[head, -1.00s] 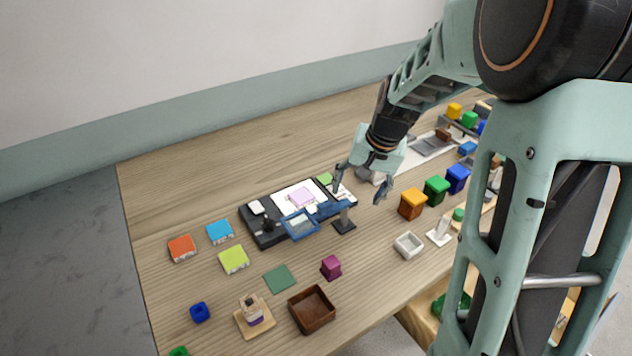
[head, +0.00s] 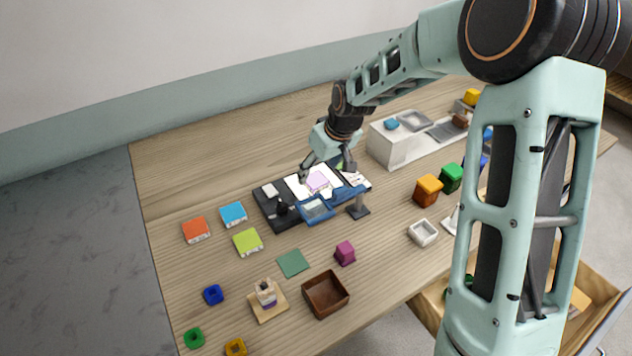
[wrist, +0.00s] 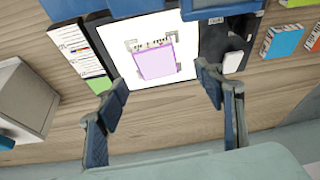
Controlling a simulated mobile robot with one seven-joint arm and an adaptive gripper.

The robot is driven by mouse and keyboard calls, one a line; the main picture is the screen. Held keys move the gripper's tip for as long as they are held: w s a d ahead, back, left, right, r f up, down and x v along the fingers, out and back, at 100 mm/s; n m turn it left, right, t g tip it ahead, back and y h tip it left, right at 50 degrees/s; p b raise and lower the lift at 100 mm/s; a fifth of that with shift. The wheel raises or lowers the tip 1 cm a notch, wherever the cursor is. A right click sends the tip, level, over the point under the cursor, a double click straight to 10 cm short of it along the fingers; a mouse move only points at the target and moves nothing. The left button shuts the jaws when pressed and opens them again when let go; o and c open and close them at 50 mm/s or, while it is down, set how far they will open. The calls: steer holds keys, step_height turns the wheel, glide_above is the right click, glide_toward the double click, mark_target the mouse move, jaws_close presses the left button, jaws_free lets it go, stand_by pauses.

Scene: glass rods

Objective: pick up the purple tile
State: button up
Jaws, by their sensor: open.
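The purple tile (head: 318,181) is a flat, pale purple square. It lies on a bright white panel (head: 295,188) set in a dark device on the table. In the wrist view the tile (wrist: 157,62) is near the top centre, with small grey corner marks around it. My gripper (head: 326,174) is open and empty above the device. In the wrist view its two fingers (wrist: 163,82) are spread wide, one on each side of the tile, with the tile farther up the picture. The fingers appear apart from the tile; the exact height is hard to tell.
A blue-framed part (head: 317,209) and a grey post (head: 358,208) stand along the device's front. A magenta block (head: 345,253), a brown box (head: 326,294) and a green mat (head: 293,263) lie in front. A white case (head: 390,148) stands right. The table behind is clear.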

mark_target(316, 179)
steer(key=shift+d+x, duration=0.15)
steer(key=shift+x, duration=1.05)
steer(key=shift+d+x, duration=0.1)
steer(key=shift+x, duration=1.05)
steer(key=shift+f, duration=0.1)
steer(key=shift+c, duration=0.5)
steer(key=c, duration=1.3)
